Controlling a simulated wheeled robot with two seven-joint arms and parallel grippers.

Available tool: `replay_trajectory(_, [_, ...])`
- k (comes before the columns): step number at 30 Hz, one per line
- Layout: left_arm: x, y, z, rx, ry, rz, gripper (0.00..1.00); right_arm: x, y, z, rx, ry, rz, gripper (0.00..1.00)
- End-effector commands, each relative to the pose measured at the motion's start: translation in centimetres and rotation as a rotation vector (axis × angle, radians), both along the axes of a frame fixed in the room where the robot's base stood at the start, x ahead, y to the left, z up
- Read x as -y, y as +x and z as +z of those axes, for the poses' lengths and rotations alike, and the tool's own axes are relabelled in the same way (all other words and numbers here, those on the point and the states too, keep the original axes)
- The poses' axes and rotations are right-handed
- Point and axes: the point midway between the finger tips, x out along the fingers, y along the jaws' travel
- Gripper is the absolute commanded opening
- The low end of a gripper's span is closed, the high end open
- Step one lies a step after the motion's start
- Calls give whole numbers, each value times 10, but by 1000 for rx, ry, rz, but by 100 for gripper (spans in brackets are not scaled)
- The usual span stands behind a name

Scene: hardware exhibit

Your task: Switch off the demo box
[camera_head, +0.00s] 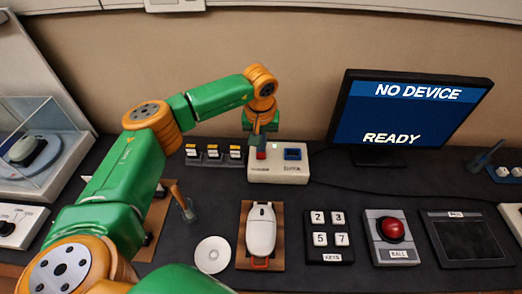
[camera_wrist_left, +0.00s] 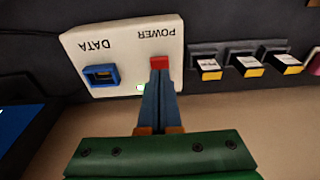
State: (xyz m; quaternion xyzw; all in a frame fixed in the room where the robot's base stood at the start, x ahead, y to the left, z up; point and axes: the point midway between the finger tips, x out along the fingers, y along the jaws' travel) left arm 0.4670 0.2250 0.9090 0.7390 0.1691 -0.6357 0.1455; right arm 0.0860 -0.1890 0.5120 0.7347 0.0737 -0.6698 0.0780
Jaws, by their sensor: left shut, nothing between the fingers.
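The demo box (camera_head: 278,174) is a white box at the back middle of the table. In the left wrist view the demo box (camera_wrist_left: 115,50) appears upside down, with a red switch (camera_wrist_left: 159,62) marked POWER and a blue port (camera_wrist_left: 101,75) marked DATA. A small green light (camera_wrist_left: 141,87) glows on its edge. My left gripper (camera_head: 257,143) is shut and empty over the box. In the left wrist view its fingertips (camera_wrist_left: 159,74) overlap the lower edge of the red switch; I cannot tell whether they touch it. My right gripper is out of view.
A monitor (camera_head: 421,112) behind on the right reads NO DEVICE, READY. Several yellow-and-white blocks (camera_head: 213,153) stand left of the box. In front are a mouse (camera_head: 261,228), a disc (camera_head: 213,254), a key pad (camera_head: 329,238) and a red ball device (camera_head: 391,236).

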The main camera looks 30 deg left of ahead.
Motion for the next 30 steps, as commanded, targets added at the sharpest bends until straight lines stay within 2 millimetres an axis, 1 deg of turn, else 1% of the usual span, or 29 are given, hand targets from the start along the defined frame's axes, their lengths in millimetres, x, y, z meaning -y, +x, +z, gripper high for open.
replay_trajectory(16, [0,0,0,0,0,0,0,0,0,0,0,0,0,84])
replay_trajectory(30, [0,0,-7,0,0,0,0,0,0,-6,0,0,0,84])
